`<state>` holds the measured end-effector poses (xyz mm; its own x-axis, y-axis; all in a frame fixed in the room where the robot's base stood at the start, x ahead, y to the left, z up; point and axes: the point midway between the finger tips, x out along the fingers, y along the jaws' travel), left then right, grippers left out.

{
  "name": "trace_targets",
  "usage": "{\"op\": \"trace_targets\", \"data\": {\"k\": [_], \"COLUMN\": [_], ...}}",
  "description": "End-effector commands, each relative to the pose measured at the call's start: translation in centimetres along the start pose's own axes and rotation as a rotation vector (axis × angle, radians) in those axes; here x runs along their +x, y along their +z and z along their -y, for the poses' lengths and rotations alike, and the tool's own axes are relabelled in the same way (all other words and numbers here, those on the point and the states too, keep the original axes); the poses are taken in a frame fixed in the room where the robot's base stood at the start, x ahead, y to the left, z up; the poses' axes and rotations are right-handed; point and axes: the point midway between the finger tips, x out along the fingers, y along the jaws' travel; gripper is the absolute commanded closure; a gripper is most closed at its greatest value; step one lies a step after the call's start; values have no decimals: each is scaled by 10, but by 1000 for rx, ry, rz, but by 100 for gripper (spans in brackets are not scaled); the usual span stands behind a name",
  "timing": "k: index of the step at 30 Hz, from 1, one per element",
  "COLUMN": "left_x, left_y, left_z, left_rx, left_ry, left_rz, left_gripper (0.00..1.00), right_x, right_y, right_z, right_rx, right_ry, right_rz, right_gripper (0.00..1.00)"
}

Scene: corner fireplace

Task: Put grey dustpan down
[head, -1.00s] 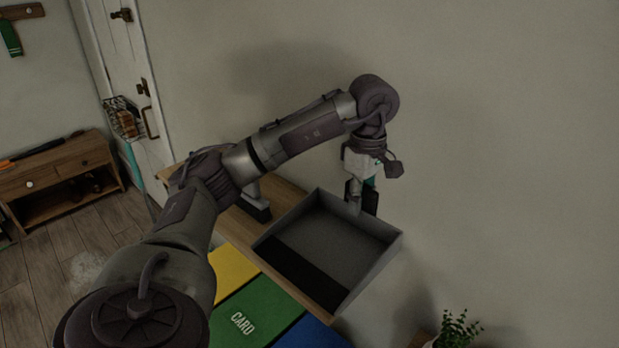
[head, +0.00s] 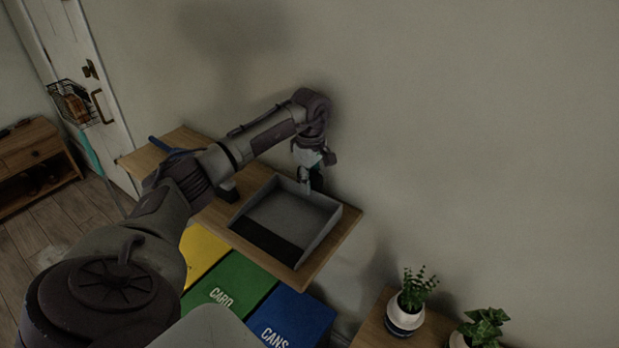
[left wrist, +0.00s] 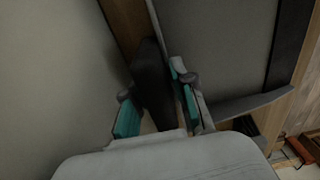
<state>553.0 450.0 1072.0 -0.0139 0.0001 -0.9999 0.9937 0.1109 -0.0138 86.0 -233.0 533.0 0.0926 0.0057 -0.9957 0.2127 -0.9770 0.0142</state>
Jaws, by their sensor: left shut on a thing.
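The grey dustpan (head: 296,212) is a shallow open tray with a dark strip along its near left side. It lies level over the right part of the wooden top (head: 336,243); I cannot tell whether it touches the wood. My left gripper (head: 308,180) is at its back edge by the wall, shut on its dark handle. In the left wrist view the handle (left wrist: 152,85) sits between the teal-padded fingers (left wrist: 158,108), with the dustpan's tray (left wrist: 220,45) beyond. My right gripper is not in view.
Yellow, green and blue bins (head: 240,285) stand below the wooden top's front edge. A blue item (head: 172,152) and a dark block (head: 229,192) are left of the dustpan, partly behind my arm. Potted plants (head: 407,300) stand at lower right. The wall is close behind.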

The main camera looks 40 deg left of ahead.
Motion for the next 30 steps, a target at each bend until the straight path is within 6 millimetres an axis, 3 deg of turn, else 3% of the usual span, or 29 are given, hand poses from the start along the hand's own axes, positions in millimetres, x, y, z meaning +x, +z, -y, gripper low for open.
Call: {"op": "trace_targets", "data": {"k": [4, 5, 9, 20, 25, 30], "left_x": [0, 1, 1, -2, -24, -62], "left_y": [0, 0, 0, 0, -1, 0], "left_z": [0, 0, 0, -1, -1, -2], "left_rx": [0, 1, 0, 0, 1, 0], "left_ry": [2, 1, 1, 3, 7, 8], "left_rz": [0, 0, 0, 0, -1, 0], "left_gripper": [100, 73, 50, 50, 50, 50], "right_x": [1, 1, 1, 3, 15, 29], "right_y": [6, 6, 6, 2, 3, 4], "right_z": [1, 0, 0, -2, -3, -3], "right_rx": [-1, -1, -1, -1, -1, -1], "right_ry": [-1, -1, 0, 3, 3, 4], "right_rz": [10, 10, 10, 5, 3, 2], "right_gripper": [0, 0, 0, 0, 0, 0]}}
